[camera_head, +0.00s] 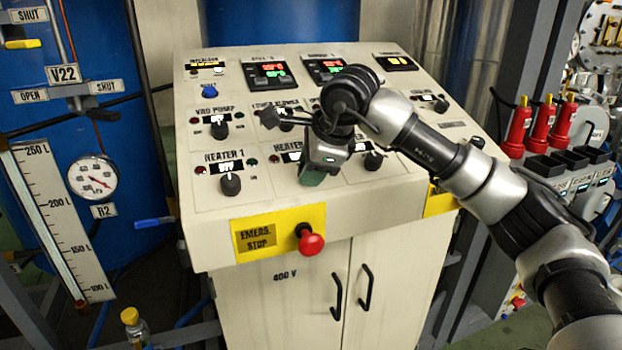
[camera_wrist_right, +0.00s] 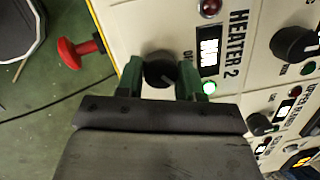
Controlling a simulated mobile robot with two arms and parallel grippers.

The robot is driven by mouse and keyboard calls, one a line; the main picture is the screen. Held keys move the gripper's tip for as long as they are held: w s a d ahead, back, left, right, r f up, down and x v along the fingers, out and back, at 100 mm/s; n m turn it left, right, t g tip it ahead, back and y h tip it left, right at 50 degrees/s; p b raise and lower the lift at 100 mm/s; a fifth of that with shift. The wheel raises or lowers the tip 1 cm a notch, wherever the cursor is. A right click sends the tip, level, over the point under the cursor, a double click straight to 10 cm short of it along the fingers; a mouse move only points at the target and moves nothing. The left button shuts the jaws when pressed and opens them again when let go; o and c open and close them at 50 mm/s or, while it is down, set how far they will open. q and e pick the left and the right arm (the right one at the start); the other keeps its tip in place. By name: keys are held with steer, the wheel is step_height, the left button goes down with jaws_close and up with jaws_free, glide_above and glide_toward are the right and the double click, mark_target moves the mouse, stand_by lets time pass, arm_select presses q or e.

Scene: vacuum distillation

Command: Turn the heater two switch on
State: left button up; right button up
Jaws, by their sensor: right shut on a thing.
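The heater two switch is a round black knob (camera_wrist_right: 160,70) on the sloped panel, beside the "HEATER 2" label (camera_wrist_right: 235,45) in the right wrist view. My right gripper (camera_head: 314,176) is over the heater 2 spot in the head view and hides the knob there. In the right wrist view its green fingers (camera_wrist_right: 162,82) stand on both sides of the knob and are shut on it. The green lamp (camera_wrist_right: 209,87) by the label glows brightly; the red lamp (camera_wrist_right: 210,8) looks dark. The small window's text is too blurred to read. My left gripper is out of view.
The heater 1 knob (camera_head: 230,184) is to the left of my gripper, and another knob (camera_head: 373,160) is close on its right. The red emergency stop button (camera_head: 311,242) sticks out from the yellow plate (camera_head: 252,236) below. Cabinet door handles (camera_head: 366,287) are lower down.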

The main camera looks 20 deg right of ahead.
steer(key=shift+m+t+b, duration=0.3)
steer(key=shift+m+b, duration=0.35)
steer(key=shift+m, duration=0.35)
steer(key=o, duration=0.9)
steer(key=b+v, duration=0.1)
steer(key=v, duration=1)
steer(key=shift+a, duration=0.15)
steer(key=shift+f, duration=0.1)
